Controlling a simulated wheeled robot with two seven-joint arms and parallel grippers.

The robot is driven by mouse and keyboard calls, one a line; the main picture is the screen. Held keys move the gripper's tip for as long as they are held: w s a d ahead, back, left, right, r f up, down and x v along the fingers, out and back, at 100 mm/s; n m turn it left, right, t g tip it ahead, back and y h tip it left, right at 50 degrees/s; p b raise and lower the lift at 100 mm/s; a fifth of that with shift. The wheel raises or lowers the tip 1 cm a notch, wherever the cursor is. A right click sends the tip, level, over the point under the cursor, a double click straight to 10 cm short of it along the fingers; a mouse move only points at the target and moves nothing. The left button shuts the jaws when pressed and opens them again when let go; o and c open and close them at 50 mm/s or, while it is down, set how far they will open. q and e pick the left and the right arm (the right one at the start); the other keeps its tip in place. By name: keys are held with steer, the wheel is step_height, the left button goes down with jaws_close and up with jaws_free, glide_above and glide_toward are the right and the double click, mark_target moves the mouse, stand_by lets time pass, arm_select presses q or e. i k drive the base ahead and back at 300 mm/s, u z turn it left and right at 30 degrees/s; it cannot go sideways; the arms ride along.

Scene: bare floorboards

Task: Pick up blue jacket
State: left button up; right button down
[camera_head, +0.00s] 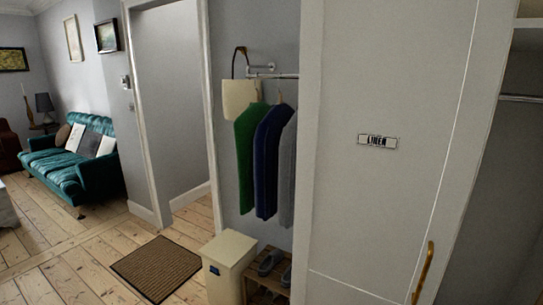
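The blue jacket (268,165) is dark navy and hangs on a hanger from a wall rail (275,76). It hangs between a green jacket (245,155) on its left and a grey garment (287,170) on its right, close against both. The grey garment is partly hidden by the white cabinet door. Neither of my grippers shows in the head view.
A white door labelled "LINEN" (377,141) stands at the right, in front of the rail's right side. A cream bin (229,262) and a wooden shoe rack (262,285) with shoes stand below the jackets. A brown mat (157,268) lies on the floorboards.

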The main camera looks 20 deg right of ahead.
mark_target(267, 136)
steer(key=z, duration=0.55)
steer(key=i, duration=1)
steer(key=z, duration=0.7)
